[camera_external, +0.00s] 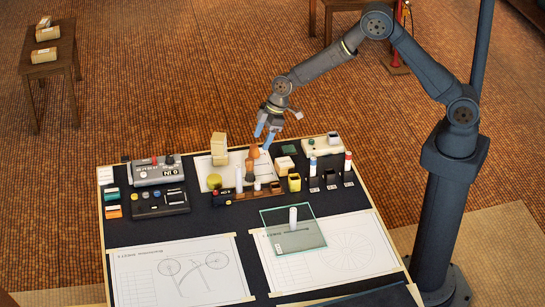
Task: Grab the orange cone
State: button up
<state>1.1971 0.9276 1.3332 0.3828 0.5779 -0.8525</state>
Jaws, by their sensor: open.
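The orange cone (253,153) appears to be the small orange-brown upright piece near the back middle of the drafting table (150,225). Its lower part is partly hidden among small items. My gripper (264,137) hangs just above it and slightly to its right, fingers pointing down. The two blue-grey fingers are apart, and I see nothing between them. I cannot tell whether a fingertip touches the cone.
A tan block (219,148) stands left of the cone, with a yellow cylinder (214,182) in front. A glass plate (292,240) and drawings lie in front.

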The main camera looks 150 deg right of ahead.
aim_at(257, 148)
jog(key=shift+s+d+x, duration=0.1)
jog(key=shift+d+x, duration=0.05)
jog(key=shift+x, duration=1.2)
jog(key=shift+s+d+x, duration=0.15)
jog(key=shift+x, duration=1.25)
jog(key=c, duration=1.1)
